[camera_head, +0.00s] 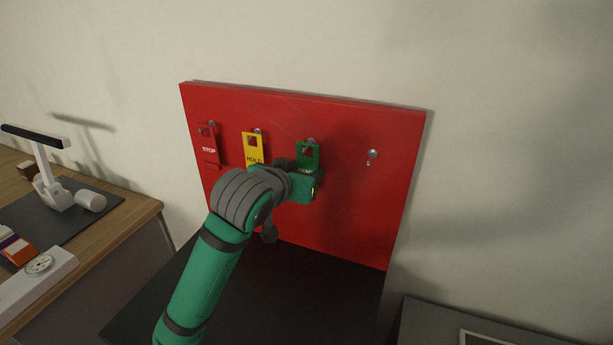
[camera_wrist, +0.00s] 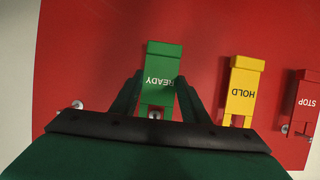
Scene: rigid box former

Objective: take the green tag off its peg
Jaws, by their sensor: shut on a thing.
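The green READY tag (camera_head: 308,153) hangs at a peg (camera_head: 311,140) on the red board. In the wrist view the tag (camera_wrist: 162,62) appears upside down, with the peg (camera_wrist: 155,115) showing at its hole. My gripper (camera_wrist: 157,85) is shut on the green tag, one finger along each side edge. In the head view my gripper (camera_head: 306,175) covers the tag's lower part, and its wrist hides most of the contact.
The yellow HOLD tag (camera_head: 253,145) and the red STOP tag (camera_head: 208,143) hang to the left on the red board (camera_head: 350,205). A bare peg (camera_head: 372,154) is at the right. A wooden desk (camera_head: 140,212) stands at the far left.

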